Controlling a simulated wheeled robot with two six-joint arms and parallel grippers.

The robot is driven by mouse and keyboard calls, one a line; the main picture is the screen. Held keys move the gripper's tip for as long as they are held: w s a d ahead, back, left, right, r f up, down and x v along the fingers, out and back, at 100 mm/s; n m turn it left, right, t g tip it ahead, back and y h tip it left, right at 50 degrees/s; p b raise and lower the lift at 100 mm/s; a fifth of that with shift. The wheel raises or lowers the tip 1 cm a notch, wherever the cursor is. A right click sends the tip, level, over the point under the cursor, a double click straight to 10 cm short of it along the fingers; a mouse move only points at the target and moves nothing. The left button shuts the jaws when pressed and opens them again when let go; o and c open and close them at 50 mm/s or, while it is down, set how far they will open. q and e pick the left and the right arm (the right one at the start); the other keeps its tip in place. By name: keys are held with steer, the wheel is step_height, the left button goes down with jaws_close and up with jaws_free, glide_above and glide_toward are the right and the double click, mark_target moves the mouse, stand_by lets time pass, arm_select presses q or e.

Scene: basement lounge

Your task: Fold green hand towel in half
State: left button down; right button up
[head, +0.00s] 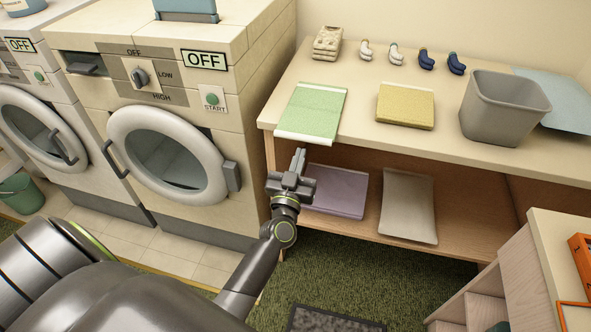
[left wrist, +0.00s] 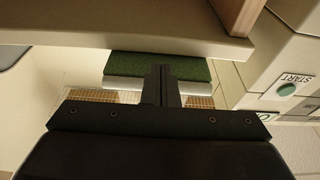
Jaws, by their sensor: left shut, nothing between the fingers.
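The green hand towel (head: 313,110) lies flat on the left end of the countertop (head: 364,130) in the head view. Its white-hemmed near end reaches over the front edge. My left gripper (head: 299,160) is shut and empty, just in front of and below that edge, apart from the towel as far as I can tell. In the left wrist view the shut fingers (left wrist: 165,72) stand in front of a dark green strip with a white band, which looks like the towel's overhanging end (left wrist: 130,66). My right gripper is not in view.
A folded yellow towel (head: 405,106), a grey bin (head: 503,108) and several paired socks stand on the counter. The shelf below holds a purple cloth (head: 338,192) and a beige cloth (head: 408,205). A washer (head: 165,150) stands close on the left.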

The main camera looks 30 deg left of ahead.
mark_target(302, 137)
arm_select(q)
steer(key=w+r+p, duration=0.2)
steer(key=shift+w+a+r, duration=0.1)
steer(key=shift+w+a, duration=0.25)
steer(key=shift+w, duration=0.05)
step_height(302, 137, up, 4)
steer(key=p, duration=0.4)
steer(key=shift+p, duration=0.3)
